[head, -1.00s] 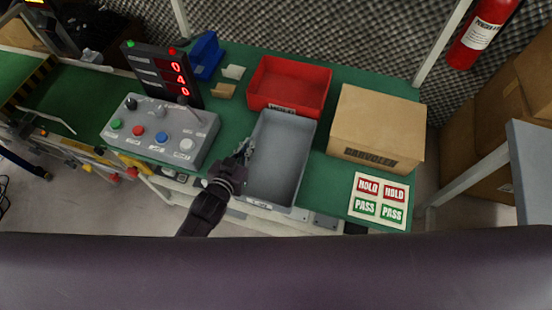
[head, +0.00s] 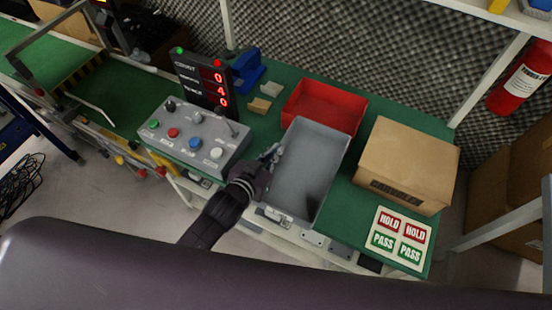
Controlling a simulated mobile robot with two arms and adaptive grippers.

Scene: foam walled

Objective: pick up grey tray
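The grey tray (head: 325,155) is a long, empty-looking open box in the middle of the green table, with a dark patch inside near its right wall. Its far end overlaps the front of the red bin in the head view. My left gripper (head: 273,155) is at the middle of the tray's left wall, with its fingers at the rim, and appears shut on it. The fingertips are small and partly hidden against the wall. The tray looks slightly raised; any gap beneath it is hidden. My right gripper is not in view.
The red bin (head: 324,103) stands behind the tray. A cardboard box (head: 410,160) and a HOLD/PASS card (head: 401,238) are right. A grey button panel (head: 190,140) and counter display (head: 205,80) are left. A blue holder (head: 248,70) stands at the back.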

